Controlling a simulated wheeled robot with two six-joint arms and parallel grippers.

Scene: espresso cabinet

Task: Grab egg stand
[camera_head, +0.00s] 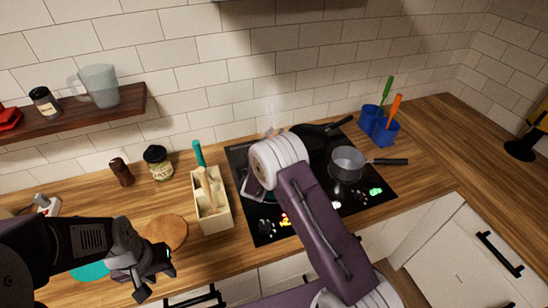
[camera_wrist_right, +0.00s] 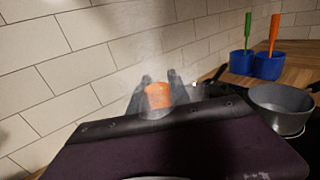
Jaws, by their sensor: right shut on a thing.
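In the right wrist view my right gripper (camera_wrist_right: 158,91) has its two dark fingers on either side of a small orange thing (camera_wrist_right: 158,96) and is shut on it. Only part of this thing shows; I cannot tell for sure that it is the egg stand. My right arm hides this gripper and its load in the head view, over the back of the cooktop. My left gripper (camera_head: 154,277) is at the lower left in the head view, with its fingers apart and empty, over the counter's front edge.
The black cooktop (camera_head: 262,228) bears a grey saucepan (camera_head: 348,166) and a dark frying pan (camera_head: 318,132). Blue cups (camera_head: 384,130) stand right. Pale steam rises near the tiled wall.

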